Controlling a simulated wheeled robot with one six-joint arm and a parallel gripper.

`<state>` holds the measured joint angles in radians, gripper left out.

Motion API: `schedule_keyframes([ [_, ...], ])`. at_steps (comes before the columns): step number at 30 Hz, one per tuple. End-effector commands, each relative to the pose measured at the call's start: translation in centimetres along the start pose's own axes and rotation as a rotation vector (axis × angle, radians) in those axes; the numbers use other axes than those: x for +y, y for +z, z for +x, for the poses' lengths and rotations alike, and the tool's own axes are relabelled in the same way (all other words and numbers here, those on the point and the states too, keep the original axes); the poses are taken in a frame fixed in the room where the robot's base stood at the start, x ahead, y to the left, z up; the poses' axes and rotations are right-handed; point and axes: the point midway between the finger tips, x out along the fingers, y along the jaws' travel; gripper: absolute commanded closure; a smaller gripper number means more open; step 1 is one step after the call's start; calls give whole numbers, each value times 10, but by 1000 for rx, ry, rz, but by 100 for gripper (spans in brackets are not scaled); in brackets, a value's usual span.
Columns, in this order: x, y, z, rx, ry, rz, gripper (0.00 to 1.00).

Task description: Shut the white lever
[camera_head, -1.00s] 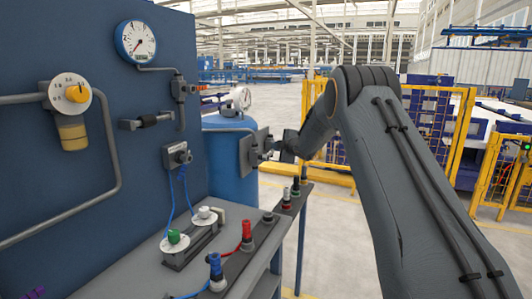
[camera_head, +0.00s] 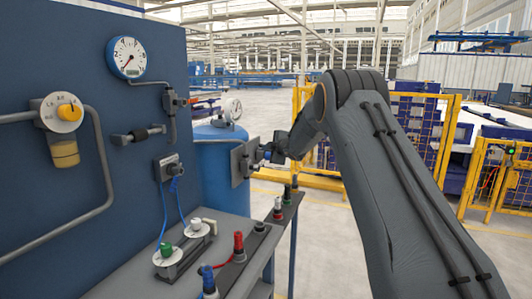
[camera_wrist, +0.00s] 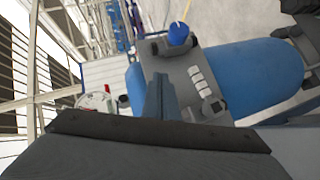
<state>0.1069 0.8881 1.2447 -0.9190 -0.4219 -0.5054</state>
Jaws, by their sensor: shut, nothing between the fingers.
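A grey plate (camera_head: 238,168) stands in front of the blue tank (camera_head: 213,150) at the end of the bench. My gripper (camera_wrist: 160,92) is shut and empty, its fingers pointing at this plate in the wrist view. I cannot tell which of these is the white lever, or whether the fingers touch the plate. In the head view my wrist is close to the plate, and the fingertips are too small to make out.
The bench (camera_head: 200,258) carries two round white fittings (camera_head: 168,256) and a rail with red, blue and black connectors (camera_head: 238,245). A blue wall panel (camera_head: 60,190) with a gauge (camera_head: 126,56) stands left. Yellow fencing (camera_head: 455,150) is behind my arm. The floor between is clear.

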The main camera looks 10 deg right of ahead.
Motion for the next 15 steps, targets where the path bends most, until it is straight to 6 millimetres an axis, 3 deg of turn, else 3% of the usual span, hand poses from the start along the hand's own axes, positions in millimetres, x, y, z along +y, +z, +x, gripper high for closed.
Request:
schedule_keyframes([
  [6,31,12,-37,0,3,-1,100],
  [15,56,22,-69,1,0,0,100],
])
